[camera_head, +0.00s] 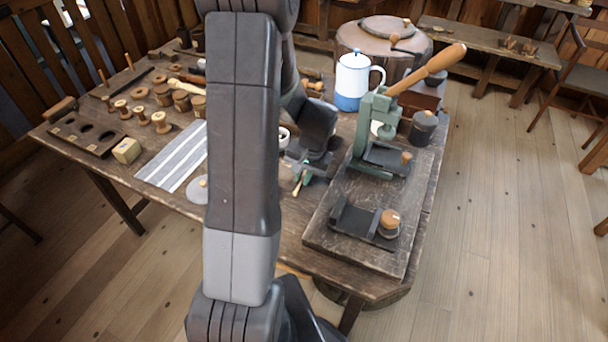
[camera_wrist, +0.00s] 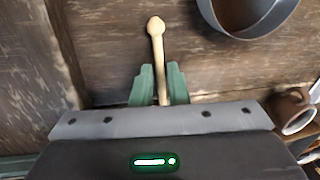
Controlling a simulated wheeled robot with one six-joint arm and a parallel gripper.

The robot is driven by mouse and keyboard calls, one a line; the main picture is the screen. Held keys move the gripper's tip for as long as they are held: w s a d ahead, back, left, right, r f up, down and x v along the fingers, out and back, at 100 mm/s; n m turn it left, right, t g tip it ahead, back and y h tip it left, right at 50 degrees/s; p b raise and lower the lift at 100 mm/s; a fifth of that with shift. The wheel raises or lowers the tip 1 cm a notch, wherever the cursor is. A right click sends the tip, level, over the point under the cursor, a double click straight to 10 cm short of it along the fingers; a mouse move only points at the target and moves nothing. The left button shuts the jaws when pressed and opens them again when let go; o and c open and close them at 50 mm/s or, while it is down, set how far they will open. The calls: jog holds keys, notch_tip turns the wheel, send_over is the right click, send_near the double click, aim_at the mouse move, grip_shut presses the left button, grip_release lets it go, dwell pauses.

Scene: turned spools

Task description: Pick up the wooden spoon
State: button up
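The wooden spoon (camera_wrist: 157,48) is pale and slim, with a small rounded end pointing away from my gripper in the wrist view. My gripper (camera_wrist: 160,72) has two green fingers, one on each side of the spoon's shaft. They are very close to the wood, and I cannot tell whether they touch it. The far part of the shaft is hidden under the gripper body. In the head view, my gripper (camera_head: 303,176) is low over the table, with a short bit of the spoon (camera_head: 297,188) showing below it. I cannot tell whether the spoon rests on the wood.
A worn wooden table (camera_head: 165,204) carries several turned spools at the left and a striped cloth (camera_head: 176,158). A green lever press (camera_head: 370,125) on a dark board and a white-blue pitcher (camera_head: 352,82) stand to the right. A round grey vessel (camera_wrist: 262,32) is near the spoon.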

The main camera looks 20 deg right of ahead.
jog(key=shift+c, duration=0.4)
grip_shut()
